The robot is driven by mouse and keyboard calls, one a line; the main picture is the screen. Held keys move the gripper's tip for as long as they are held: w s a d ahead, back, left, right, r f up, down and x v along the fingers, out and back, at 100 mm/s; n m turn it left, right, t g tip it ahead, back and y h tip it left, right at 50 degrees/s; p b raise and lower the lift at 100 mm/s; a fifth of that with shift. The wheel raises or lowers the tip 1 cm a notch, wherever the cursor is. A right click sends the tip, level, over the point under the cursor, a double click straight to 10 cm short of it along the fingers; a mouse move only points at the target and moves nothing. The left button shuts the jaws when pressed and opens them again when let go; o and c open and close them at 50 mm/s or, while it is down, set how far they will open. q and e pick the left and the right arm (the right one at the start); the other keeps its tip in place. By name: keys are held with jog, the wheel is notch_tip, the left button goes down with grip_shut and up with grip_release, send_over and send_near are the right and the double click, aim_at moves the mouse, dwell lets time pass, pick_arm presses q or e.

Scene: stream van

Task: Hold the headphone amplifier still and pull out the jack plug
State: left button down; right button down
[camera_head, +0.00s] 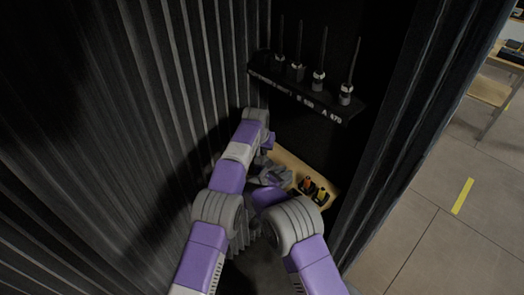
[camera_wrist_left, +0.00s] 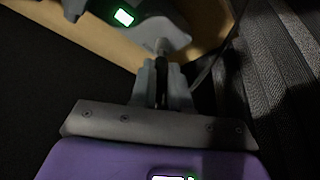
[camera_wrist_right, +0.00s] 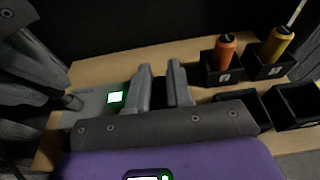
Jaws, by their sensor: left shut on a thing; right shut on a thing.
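The headphone amplifier is a flat grey box with a lit green display; it shows in the right wrist view (camera_wrist_right: 90,103) and at the top of the left wrist view (camera_wrist_left: 165,33). It rests on a light wooden shelf (camera_wrist_right: 190,58). My right gripper (camera_wrist_right: 162,85) is shut on the amplifier; the gripped part is mostly hidden by the fingers. My left gripper (camera_wrist_left: 160,82) is shut on the dark jack plug (camera_wrist_left: 161,72) at the amplifier's edge. A paler stub lies between plug and amplifier; I cannot tell how deep the plug sits. In the head view the grippers are close together.
Black holders with an orange-topped item (camera_wrist_right: 226,50) and a yellow-topped item (camera_wrist_right: 277,44) stand on the shelf, beside empty black bins (camera_wrist_right: 297,104). A thin cable (camera_wrist_left: 217,58) runs near my left gripper. A black rack (camera_head: 305,92) with upright antenna-like rods hangs above. Ribbed dark walls are close.

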pick_arm(q)
jog(key=shift+r, duration=0.5)
jog(key=shift+r, duration=0.3)
jog(key=shift+r, duration=0.1)
pick_arm(e)
jog(key=c, duration=0.9)
grip_release()
jog(key=shift+c, duration=0.2)
